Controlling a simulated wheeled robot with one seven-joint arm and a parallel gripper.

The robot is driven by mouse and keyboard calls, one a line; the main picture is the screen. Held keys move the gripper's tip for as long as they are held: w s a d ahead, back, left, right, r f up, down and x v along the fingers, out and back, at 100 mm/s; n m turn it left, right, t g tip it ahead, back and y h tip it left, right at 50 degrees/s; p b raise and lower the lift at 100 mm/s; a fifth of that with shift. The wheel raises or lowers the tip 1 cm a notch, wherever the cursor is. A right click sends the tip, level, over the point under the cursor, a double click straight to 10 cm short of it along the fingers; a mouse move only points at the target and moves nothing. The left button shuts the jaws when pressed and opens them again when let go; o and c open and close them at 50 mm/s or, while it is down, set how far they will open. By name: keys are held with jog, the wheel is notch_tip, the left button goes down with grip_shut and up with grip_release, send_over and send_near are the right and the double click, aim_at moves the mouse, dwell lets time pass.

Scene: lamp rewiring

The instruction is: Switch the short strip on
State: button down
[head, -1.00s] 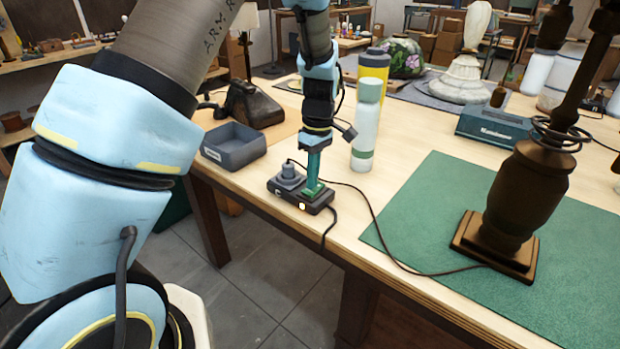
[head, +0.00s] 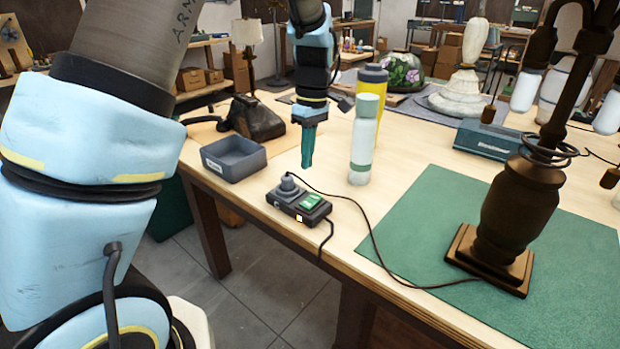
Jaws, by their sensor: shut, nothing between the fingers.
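The short strip (head: 286,208) is a small dark block near the table's front edge. A grey plug (head: 289,185) sits in its left end, with a dark cord running to the lamp (head: 512,215). A green rocker switch (head: 310,201) is on its right part, and a small pale light (head: 299,218) shows on its front side. My gripper (head: 307,166) is shut and empty, pointing down above and behind the strip, apart from it.
A grey open bin (head: 235,172) stands left of the strip. The lamp stands on a green mat (head: 420,235).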

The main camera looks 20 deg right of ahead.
jog(key=shift+s+a+r+b, duration=0.1)
jog(key=shift+r+b, duration=0.05)
jog(key=shift+r, duration=0.8)
jog(key=shift+a+r+b, duration=0.1)
jog(key=shift+r+b, duration=0.05)
jog(key=shift+r, duration=0.8)
jog(key=s+a+f+m+t, duration=0.1)
jog(key=s+a+m, duration=0.2)
jog(key=a, duration=1.1)
jog(key=s+a+f+m+t+h, duration=0.1)
jog(key=s+a+f+m, duration=0.1)
jog(key=a, duration=1.3)
jog(key=shift+s+a+f+m, duration=0.2)
jog(key=shift+s+m, duration=0.3)
jog(key=shift+m, duration=0.5)
